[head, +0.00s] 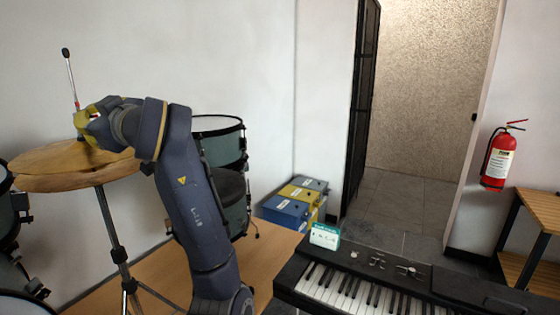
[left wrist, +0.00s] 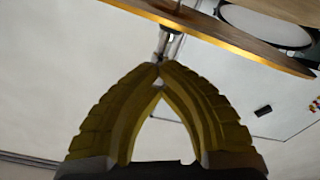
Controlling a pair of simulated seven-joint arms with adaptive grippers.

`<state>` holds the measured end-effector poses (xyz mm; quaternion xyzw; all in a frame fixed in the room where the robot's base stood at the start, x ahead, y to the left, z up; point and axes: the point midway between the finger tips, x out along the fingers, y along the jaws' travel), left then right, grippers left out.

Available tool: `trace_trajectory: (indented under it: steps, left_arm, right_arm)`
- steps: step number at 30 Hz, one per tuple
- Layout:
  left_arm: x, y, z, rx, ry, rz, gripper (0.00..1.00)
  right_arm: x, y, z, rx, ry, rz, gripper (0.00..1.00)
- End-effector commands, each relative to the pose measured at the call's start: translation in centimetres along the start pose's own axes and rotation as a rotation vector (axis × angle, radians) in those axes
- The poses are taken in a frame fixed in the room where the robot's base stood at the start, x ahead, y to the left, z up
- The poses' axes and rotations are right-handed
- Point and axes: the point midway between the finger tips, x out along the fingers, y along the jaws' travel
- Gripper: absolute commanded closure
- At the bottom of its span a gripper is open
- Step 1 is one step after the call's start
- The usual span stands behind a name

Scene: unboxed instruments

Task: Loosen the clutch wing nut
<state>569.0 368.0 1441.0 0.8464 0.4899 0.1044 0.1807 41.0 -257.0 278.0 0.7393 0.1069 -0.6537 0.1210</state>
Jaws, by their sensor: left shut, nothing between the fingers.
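The gold hi-hat cymbals (head: 70,165) sit on a black-legged stand (head: 112,230) at the left of the head view. A thin metal rod (head: 71,78) with a black knob on top rises above them. My left gripper (head: 82,118), with yellow fingers, is at the rod just above the cymbals. In the left wrist view my left gripper (left wrist: 160,70) is shut and empty, its tips together. A metal clutch part (left wrist: 171,42) shows just beyond the tips, beside the cymbal edge (left wrist: 230,45). I cannot make out the wing nut itself. My right gripper is not in view.
Grey-green drums (head: 222,150) stand behind my left arm. A keyboard (head: 370,285) with a small teal-and-white card (head: 324,236) is at the front right. Blue and yellow boxes (head: 297,195) sit by the wall. A fire extinguisher (head: 498,160) hangs at the right.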

Motion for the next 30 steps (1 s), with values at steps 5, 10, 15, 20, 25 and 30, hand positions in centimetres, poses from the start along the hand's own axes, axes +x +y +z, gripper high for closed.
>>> trace_trajectory:
  steps: [5,10,15,20,25,30]
  left_arm:
    - [-0.09,0.07,0.03,-0.052,-0.002,0.002,1.00]
    - [-0.10,0.08,0.10,-0.252,-0.004,0.001,1.00]
    - [0.00,-0.01,0.02,-0.383,0.000,-0.001,1.00]
    - [-0.01,0.01,0.01,-0.419,0.000,0.000,1.00]
    - [-0.01,0.01,0.01,-0.419,0.000,0.000,1.00]
    - [-0.01,0.02,0.01,-0.418,0.000,0.000,0.84]
  right_arm:
    - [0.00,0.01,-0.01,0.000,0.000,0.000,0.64]
    - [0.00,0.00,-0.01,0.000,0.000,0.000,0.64]
    - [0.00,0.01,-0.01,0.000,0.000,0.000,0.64]
    - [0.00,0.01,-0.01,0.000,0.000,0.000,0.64]
    - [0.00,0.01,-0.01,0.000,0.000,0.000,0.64]
    - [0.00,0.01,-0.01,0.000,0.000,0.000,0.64]
